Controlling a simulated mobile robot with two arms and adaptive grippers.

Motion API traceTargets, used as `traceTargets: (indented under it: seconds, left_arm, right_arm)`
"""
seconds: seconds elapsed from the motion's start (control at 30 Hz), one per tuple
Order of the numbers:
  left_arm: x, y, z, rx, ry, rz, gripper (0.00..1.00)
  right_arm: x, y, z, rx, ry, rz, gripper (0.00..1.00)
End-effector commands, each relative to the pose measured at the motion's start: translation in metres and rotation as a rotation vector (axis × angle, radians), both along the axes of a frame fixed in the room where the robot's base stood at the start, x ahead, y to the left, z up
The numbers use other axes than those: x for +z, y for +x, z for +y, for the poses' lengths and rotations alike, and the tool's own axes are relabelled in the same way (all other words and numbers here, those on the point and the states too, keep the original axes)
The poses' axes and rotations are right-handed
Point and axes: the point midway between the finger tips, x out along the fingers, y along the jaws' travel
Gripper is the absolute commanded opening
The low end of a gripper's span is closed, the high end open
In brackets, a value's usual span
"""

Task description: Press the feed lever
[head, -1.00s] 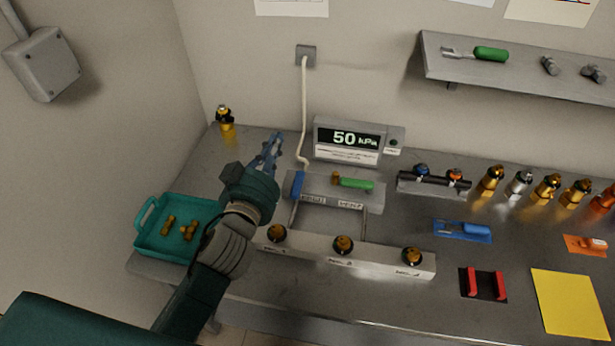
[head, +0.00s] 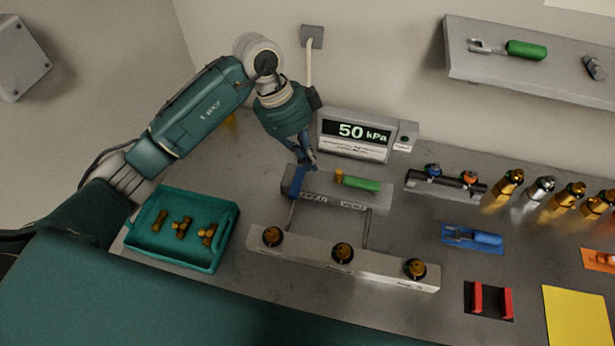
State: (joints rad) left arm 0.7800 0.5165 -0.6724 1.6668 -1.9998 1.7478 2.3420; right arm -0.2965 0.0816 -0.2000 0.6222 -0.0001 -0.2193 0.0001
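My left gripper (head: 309,163) points down just above and behind the blue lever. Its fingers overlap the lever's top in the picture, so I cannot tell whether they touch. The fingers are small and dark, and their opening is unclear. My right gripper is not in view.
A display (head: 357,133) reading 50 kPa stands behind the block. A grey manifold (head: 310,258) with three dark-and-gold fittings lies in front. A teal tray (head: 153,243) with brass fittings is at left.

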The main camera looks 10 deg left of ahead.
Motion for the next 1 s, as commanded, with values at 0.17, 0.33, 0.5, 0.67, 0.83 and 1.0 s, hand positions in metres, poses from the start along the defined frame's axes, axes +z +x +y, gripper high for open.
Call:
traceTargets:
  seconds: [0.17,0.33,0.5,0.67,0.83,1.0]
  left_arm:
    - [0.000,0.000,0.000,0.000,-0.001,0.000,0.00]
    - [-0.003,-0.001,-0.002,-0.002,-0.003,0.002,0.00]
    - [-0.021,-0.002,-0.009,-0.003,-0.004,0.004,0.00]
    - [-0.052,-0.002,-0.021,-0.003,-0.005,0.005,0.00]
    - [-0.087,-0.002,-0.033,-0.004,-0.005,0.004,0.00]
    - [-0.091,-0.001,-0.012,0.001,-0.002,0.000,0.00]
  right_arm:
    - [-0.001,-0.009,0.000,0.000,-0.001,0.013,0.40]
    - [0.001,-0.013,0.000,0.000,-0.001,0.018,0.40]
    - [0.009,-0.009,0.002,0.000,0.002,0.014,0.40]
    - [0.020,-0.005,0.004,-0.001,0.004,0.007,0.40]
    - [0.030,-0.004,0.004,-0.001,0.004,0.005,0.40]
    - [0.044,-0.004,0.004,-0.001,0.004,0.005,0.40]
